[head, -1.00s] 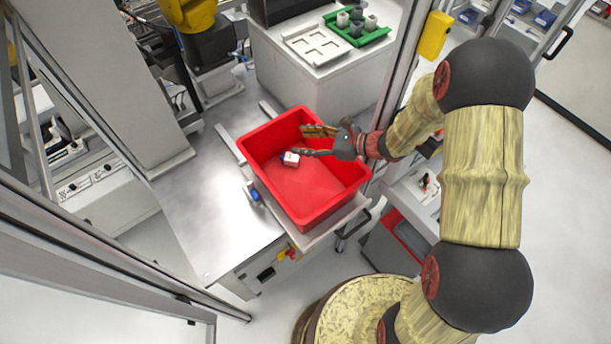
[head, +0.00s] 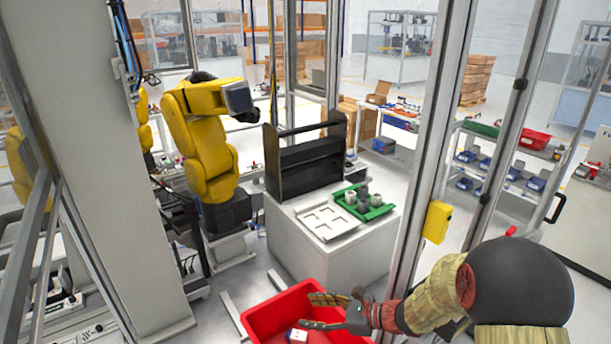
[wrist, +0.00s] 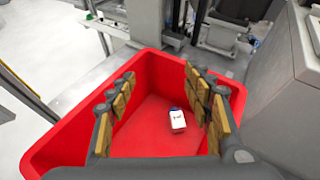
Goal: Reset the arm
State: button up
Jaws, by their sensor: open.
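My gripper (head: 328,312) is open and empty above the red bin, its two padded fingers spread apart. In the wrist view my gripper (wrist: 160,112) has one finger on each side of the picture with nothing between the pads. The red bin (head: 262,318) is at the bottom of the head view, cut off by the lower edge; it also fills much of the wrist view (wrist: 60,150). A small white box with a blue end (wrist: 177,119) lies on the bin floor, and part of it shows in the head view (head: 296,334).
A white cabinet (head: 335,262) behind the bin carries a white tray (head: 325,220) and a green tray (head: 378,209) with grey parts. A yellow robot arm (head: 205,150) stands at left. Metal frame posts (head: 425,150) rise close to my arm at right.

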jog(key=s+d+f+n+g+h+b, duration=0.1)
jog(key=s+f+n+g+h, duration=0.15)
jog(key=s+n, duration=0.4)
jog(key=s+d+f+n+g+h+b, duration=0.15)
jog(key=s+n+g, duration=0.25)
jog(key=s, duration=0.5)
jog(key=s+d+r+n+t+h+b, duration=0.2)
jog(key=s+d+n+t+h+b, duration=0.1)
jog(key=s+d+n+b, duration=0.3)
jog(key=s+d+r+n+t+h+b, duration=0.3)
jog(key=s+d+n+h+b, duration=0.2)
jog(key=b, duration=0.5)
jog(key=s+d, duration=0.1)
jog(key=d, duration=0.1)
jog(key=shift+d+n+t, duration=0.3)
jog(key=shift+n+t, duration=0.05)
jog(key=shift+r, duration=0.1)
jog(key=shift+c, duration=0.9)
